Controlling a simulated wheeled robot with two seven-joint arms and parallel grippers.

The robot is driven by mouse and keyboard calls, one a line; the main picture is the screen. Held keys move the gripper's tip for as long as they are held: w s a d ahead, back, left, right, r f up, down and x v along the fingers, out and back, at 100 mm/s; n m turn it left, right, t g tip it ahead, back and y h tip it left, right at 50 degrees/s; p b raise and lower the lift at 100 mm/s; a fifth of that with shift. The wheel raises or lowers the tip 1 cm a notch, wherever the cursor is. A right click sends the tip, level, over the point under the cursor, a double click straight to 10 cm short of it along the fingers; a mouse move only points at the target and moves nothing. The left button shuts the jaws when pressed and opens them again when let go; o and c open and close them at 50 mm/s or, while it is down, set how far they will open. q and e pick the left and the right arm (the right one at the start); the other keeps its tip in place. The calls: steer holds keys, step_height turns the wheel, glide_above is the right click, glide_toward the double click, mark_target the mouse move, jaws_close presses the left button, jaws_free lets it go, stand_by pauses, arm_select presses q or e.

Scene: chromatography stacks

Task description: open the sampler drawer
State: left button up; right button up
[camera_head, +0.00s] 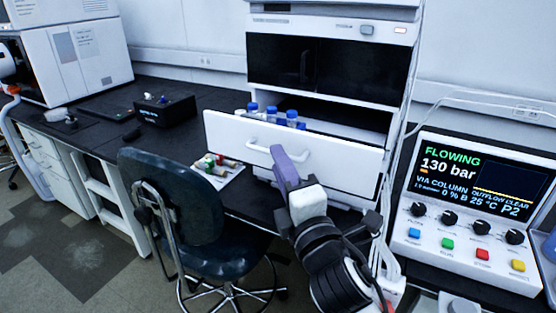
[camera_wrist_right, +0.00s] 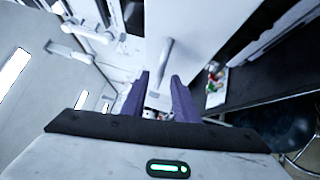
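The sampler drawer's white front (camera_head: 340,155) stands out from the white instrument stack, with blue-capped bottles (camera_head: 271,114) showing behind its top edge. Its bar handle (camera_head: 262,149) is on the front face, and also shows in the right wrist view (camera_wrist_right: 166,58). My right gripper (camera_head: 278,150) has purple fingers in front of the drawer, by the handle's right end. In the wrist view the fingers (camera_wrist_right: 160,80) are apart, with the handle's near end seen between or just beyond the tips; contact cannot be told. My left gripper is not in view.
A dark chair (camera_head: 175,190) stands in front of the bench, left of my right arm. A white tray of small vials (camera_head: 216,172) lies left of the drawer. A control panel (camera_head: 470,215) reading 130 bar stands at right. Tubing hangs beside the stack.

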steer(key=v, duration=0.8)
steer(key=shift+s, duration=0.1)
steer(key=s+d+f+m+g+h, duration=0.1)
steer(key=s+d+f+m+g, duration=0.3)
steer(key=f, duration=0.6)
steer(key=s+d+f+m+g, duration=0.15)
steer(key=f+m, duration=0.35)
steer(key=f, duration=0.6)
steer(key=s+d+f+m+g+h, duration=0.15)
steer(key=s+f+m, duration=0.3)
steer(key=f, duration=0.55)
steer(key=s+d+f+m+g, duration=0.3)
steer(key=s+d+f+m, duration=0.1)
steer(key=s+f+m, duration=0.3)
step_height(320, 180, down, 3)
steer(key=s, duration=0.2)
steer(key=shift+s+d, duration=0.15)
steer(key=shift+s, duration=0.25)
steer(key=shift+f, duration=0.1)
